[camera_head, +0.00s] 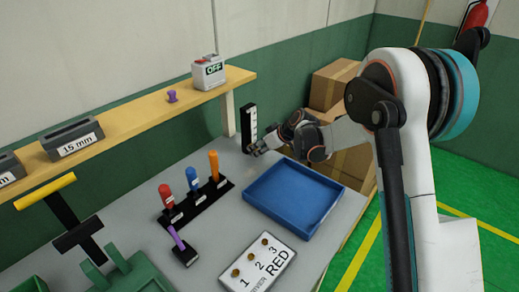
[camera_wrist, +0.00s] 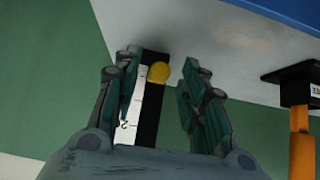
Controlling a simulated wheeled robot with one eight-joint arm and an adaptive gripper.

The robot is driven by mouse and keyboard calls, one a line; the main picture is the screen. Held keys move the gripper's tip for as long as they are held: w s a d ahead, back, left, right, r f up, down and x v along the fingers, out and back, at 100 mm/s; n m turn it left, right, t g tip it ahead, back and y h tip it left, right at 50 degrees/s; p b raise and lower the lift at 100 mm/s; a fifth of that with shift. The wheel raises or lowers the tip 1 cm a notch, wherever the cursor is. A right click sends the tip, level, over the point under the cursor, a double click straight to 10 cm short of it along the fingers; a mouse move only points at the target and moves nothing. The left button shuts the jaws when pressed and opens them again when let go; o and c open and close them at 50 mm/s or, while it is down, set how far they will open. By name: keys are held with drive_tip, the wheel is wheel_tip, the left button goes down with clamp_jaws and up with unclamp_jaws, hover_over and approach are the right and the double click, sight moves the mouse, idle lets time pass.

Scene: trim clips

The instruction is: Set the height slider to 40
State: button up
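The height slider (camera_head: 249,122) is an upright black post with a white marked scale, standing at the far end of the grey table near the wall. Only a mark like a 2 can be made out on the scale; which value the knob is at cannot be read. My gripper (camera_head: 256,149) is close to the post's lower part. In the wrist view my gripper (camera_wrist: 161,64) is open, its fingers apart on either side of the knob, with visible gaps.
A blue tray (camera_head: 253,198) lies just in front of my forearm. A black base with red, blue and orange (camera_head: 214,164) handles stands left of it. A wooden shelf (camera_head: 130,117) runs above the table's back. Cardboard boxes (camera_head: 331,83) stand behind my arm.

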clamp_jaws()
wheel_tip(320, 180, up, 13)
drive_tip(key=p, duration=0.6)
drive_tip(key=shift+w, duration=0.1)
unclamp_jaws()
drive_tip(key=shift+r, duration=0.1)
drive_tip(key=v, duration=1.2)
